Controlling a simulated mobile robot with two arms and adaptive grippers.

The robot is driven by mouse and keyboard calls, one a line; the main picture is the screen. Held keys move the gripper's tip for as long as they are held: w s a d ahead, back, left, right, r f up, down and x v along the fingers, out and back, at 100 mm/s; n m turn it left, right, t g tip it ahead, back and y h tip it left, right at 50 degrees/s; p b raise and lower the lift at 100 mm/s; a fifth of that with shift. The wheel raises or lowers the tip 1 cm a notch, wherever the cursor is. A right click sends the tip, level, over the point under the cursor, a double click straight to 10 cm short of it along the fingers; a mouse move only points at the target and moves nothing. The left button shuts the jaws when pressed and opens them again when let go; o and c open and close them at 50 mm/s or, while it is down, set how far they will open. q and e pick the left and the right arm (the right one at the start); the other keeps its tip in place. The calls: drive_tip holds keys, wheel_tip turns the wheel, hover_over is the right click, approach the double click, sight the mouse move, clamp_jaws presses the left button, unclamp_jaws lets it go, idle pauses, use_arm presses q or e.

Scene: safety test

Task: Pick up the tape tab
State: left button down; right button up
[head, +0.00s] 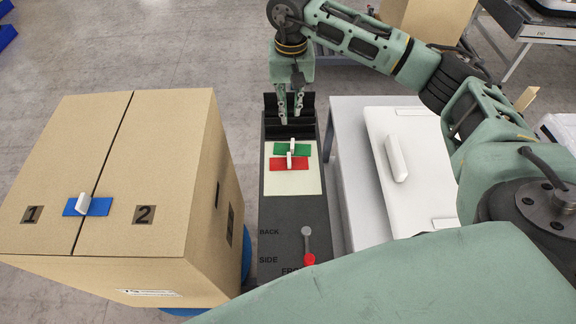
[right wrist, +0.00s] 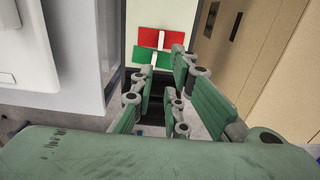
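A green tape piece (head: 303,149) and a red tape piece (head: 279,164), each with an upright white tab, lie on a pale sheet (head: 292,188) on the dark narrow stand. A blue tape piece (head: 99,207) with a white tab (head: 82,203) lies across the top seam of the cardboard box (head: 158,170). My right gripper (head: 290,112) points down just beyond the green piece, open and empty. In the right wrist view, its fingers (right wrist: 161,82) are apart, with the green (right wrist: 142,54) and red (right wrist: 175,40) pieces beyond them. My left gripper is not in view.
A grey table (head: 347,200) with a white case (head: 377,165) stands right of the stand. The stand has a red-tipped lever (head: 308,245) near its front. The box stands close on the left. Another carton (head: 432,17) is behind my arm.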

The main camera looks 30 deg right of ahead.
drive_tip(key=b, duration=1.2)
hover_over(289, 157)
wheel_tip(289, 157, down, 14)
drive_tip(key=shift+s+r, duration=0.1)
drive_tip(key=shift+r, duration=0.15)
drive_tip(key=shift+f+b, duration=0.25)
drive_tip(key=shift+b, duration=0.1)
drive_tip(key=shift+f, duration=0.85)
wheel_tip(289, 157, down, 6)
drive_tip(key=shift+r+p, duration=0.25)
drive_tip(key=shift+p, duration=0.95)
drive_tip(key=shift+f, duration=0.4)
drive_tip(key=shift+c, duration=0.3)
clamp_jaws()
